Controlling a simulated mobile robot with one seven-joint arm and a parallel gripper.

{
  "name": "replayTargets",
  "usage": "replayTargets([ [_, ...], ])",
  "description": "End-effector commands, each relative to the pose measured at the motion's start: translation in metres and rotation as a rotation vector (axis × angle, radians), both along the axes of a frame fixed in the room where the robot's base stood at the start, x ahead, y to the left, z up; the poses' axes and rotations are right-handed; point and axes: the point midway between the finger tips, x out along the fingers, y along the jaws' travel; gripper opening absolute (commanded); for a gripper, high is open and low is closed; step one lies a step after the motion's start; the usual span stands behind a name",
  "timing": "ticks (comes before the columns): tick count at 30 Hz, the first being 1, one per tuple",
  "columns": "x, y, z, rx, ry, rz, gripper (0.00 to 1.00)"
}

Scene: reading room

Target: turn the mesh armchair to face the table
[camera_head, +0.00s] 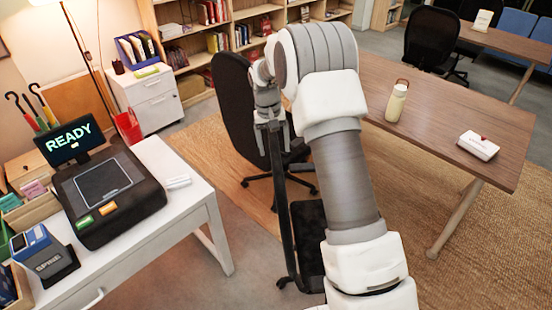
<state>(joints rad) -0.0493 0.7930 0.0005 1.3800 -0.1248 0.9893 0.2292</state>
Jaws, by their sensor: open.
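A dark chair with a black back (284,210) stands in front of me, mostly behind my arm. Its back shows nearly edge-on, and its black seat (308,238) lies to the right of the back. My gripper (271,122) is open and points down at the top edge of this back; I cannot tell whether it touches. Another black office chair (233,100) on a star base stands just beyond, at the table's left end. I cannot tell for sure which is the mesh armchair. The brown wooden table (435,112) stands to the right.
A cream bottle (396,102) and a white box (478,146) stand on the table. A white desk (170,225) with a black READY machine (105,195) fills the left. Another black chair (431,38) stands behind the table. Bare floor shows between desk and chairs.

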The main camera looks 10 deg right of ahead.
Motion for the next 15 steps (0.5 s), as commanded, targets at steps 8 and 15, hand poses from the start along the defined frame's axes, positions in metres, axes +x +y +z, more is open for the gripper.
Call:
replayTargets([
  [8,-0.001,-0.005,-0.045,0.000,0.002,0.000,0.80],
  [15,-0.001,-0.006,-0.057,0.001,0.000,0.000,0.80],
])
